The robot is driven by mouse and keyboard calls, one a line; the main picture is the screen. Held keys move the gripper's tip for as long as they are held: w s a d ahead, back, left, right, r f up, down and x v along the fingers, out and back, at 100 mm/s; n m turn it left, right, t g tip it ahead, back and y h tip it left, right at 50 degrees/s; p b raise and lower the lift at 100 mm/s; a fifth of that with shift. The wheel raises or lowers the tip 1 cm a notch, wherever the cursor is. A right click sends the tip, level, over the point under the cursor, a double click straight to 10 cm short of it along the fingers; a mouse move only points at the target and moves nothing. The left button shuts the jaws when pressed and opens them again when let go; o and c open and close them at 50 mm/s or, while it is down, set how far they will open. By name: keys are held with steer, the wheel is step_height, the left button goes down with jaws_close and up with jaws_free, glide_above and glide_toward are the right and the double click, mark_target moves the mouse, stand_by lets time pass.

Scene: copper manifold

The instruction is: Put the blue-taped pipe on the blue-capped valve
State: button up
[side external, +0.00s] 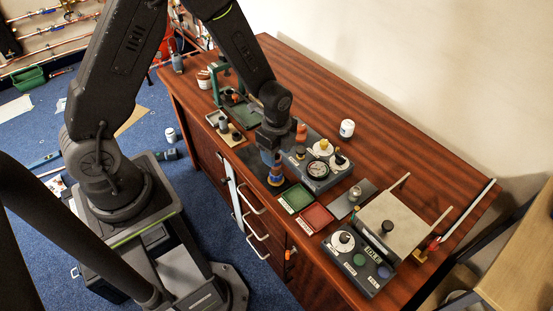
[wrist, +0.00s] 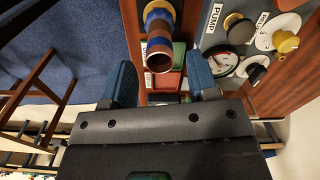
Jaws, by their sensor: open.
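The blue-taped copper pipe (wrist: 160,28) shows at the top of the wrist view, with a dark blue band near its upper end and its round open mouth turned toward the camera. My gripper (wrist: 162,78) is open, with one blue finger on each side below the pipe's mouth; the fingers look apart from the pipe. In the side view my gripper (side external: 270,160) points down at the bench's front edge, left of the grey panel. A small copper and blue piece (side external: 276,181) shows just under it, probably the pipe. I cannot make out a blue-capped valve.
A grey panel (side external: 318,172) with gauge and knobs stands close right of my gripper. A green tray (side external: 296,199) and red tray (side external: 317,217) lie in front. A white jar (side external: 347,128) stands behind. A control box (side external: 357,268) is at the right front.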

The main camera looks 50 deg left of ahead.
steer(key=s+r+n+t, duration=0.1)
steer(key=s+r+n, duration=0.15)
steer(key=r, duration=0.75)
steer(key=s+r+n+t, duration=0.15)
steer(key=r+n, duration=0.25)
steer(key=r, duration=0.6)
steer(key=s+r+n+t, duration=0.3)
steer(key=s+r+n, duration=0.5)
steer(key=s, duration=0.4)
steer(key=shift+d+n, duration=0.15)
steer(key=shift+n, duration=0.5)
